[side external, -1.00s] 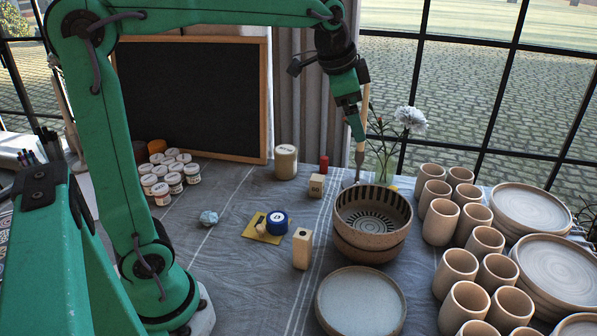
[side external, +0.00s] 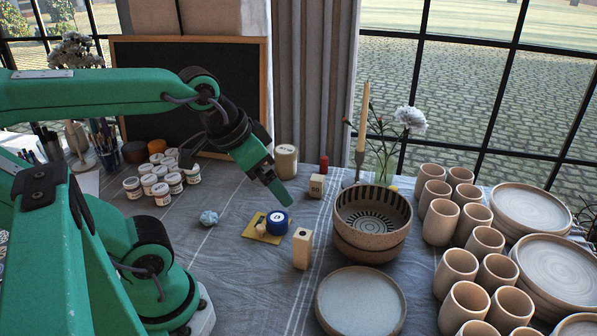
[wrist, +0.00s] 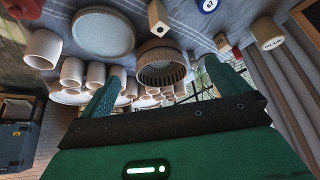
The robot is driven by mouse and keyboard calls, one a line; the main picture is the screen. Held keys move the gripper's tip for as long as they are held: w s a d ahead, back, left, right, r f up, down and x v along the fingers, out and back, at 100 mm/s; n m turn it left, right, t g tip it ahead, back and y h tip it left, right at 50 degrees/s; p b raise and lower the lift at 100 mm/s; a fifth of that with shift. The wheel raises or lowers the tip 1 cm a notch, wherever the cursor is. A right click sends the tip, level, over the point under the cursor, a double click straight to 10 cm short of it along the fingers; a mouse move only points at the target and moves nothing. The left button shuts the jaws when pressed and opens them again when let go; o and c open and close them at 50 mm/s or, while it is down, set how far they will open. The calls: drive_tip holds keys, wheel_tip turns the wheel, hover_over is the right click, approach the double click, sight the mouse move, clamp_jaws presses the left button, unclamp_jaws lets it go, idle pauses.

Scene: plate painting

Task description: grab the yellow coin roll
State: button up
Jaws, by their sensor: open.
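No thing in view is plainly labelled as a yellow coin roll. A small yellow object (side external: 393,188) shows partly behind the bowl, near the flower vase, in the side view; its shape is too hidden to tell. A small pale-yellow piece (side external: 261,228) lies on a yellow card (side external: 257,237) beside a blue roll (side external: 278,222). My gripper (side external: 285,195) is above the cloth, past the blue roll, pointing down and right. In the wrist view my gripper (wrist: 163,72) has its two green fingers wide apart, with nothing between them.
A stack of bowls (side external: 372,246) stands to the right, with a plate (side external: 361,305) in front. A wooden block (side external: 302,248), a smaller block (side external: 316,185), a tan jar (side external: 286,162) and a red cylinder (side external: 324,163) stand nearby. A candlestick (side external: 360,160) rises behind.

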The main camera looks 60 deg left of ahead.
drive_tip(key=shift+s+f, duration=0.25)
drive_tip(key=c, duration=1.1)
drive_tip(key=w+r+n+g, duration=0.1)
drive_tip(key=w+r+n, duration=0.35)
drive_tip(key=w, duration=0.75)
drive_tip(key=n+g, duration=0.5)
drive_tip(key=n, duration=0.1)
hover_over(392, 187)
wheel_tip(392, 187, down, 20)
drive_tip(key=shift+w+f, duration=0.1)
drive_tip(key=shift+w+a+f, duration=0.1)
drive_tip(key=shift+f, duration=0.2)
